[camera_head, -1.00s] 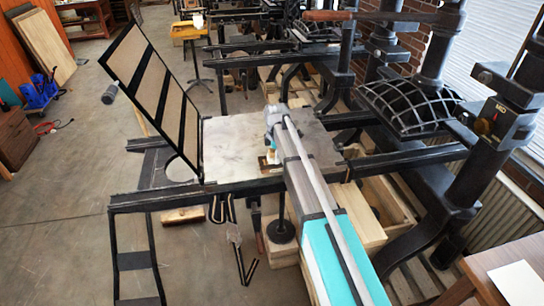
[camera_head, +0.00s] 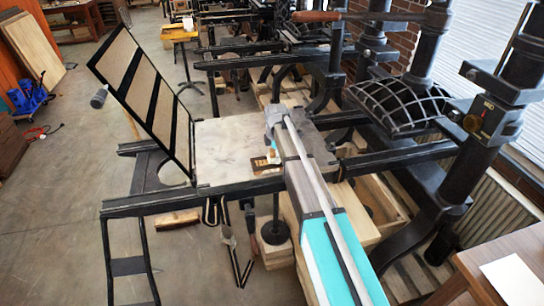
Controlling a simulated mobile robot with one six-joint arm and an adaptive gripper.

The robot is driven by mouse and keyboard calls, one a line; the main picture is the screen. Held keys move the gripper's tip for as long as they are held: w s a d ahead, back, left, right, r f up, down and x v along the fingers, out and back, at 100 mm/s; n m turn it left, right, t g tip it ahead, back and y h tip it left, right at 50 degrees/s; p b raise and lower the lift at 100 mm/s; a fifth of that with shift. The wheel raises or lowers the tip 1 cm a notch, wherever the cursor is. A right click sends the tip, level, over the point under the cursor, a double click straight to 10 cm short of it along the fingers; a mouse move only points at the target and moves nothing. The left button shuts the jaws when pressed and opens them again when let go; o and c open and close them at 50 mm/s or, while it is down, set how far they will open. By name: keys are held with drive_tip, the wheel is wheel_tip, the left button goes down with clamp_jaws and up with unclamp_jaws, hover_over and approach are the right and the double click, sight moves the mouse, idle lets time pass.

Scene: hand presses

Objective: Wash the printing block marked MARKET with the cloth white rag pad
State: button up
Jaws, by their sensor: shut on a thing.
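A small dark block with tan marks (camera_head: 260,163) lies on the pale press bed (camera_head: 225,145), near its front edge. Its lettering is too small to read, so I cannot confirm that it says MARKET. My gripper (camera_head: 272,148) is over the bed at the right side of this block, partly hidden behind my own arm. It is shut on a small white thing, which looks like the white rag pad (camera_head: 271,154). The pad is low beside or over the block's right part. I cannot tell whether they touch.
The press's hinged frame (camera_head: 147,92) stands raised at the bed's left. Black rails (camera_head: 165,203) run along the bed's front. The heavy press column (camera_head: 480,140) stands at right. A wooden table (camera_head: 480,268) with white paper is at lower right.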

sight(268, 157)
drive_tip(key=shift+d, duration=0.15)
drive_tip(key=shift+w+d, duration=0.25)
drive_tip(key=shift+d, duration=0.45)
drive_tip(key=shift+w+d, duration=0.2)
drive_tip(key=shift+d, duration=0.5)
drive_tip(key=shift+f, duration=0.1)
drive_tip(key=shift+s+a, duration=0.15)
drive_tip(key=shift+s+a, duration=0.15)
drive_tip(key=shift+a, duration=0.55)
drive_tip(key=shift+s+a, duration=0.15)
drive_tip(key=shift+a, duration=0.5)
drive_tip(key=shift+a, duration=0.15)
drive_tip(key=shift+s+a, duration=0.25)
drive_tip(key=shift+a, duration=0.45)
drive_tip(key=shift+s+a, duration=0.2)
drive_tip(key=shift+a, duration=0.45)
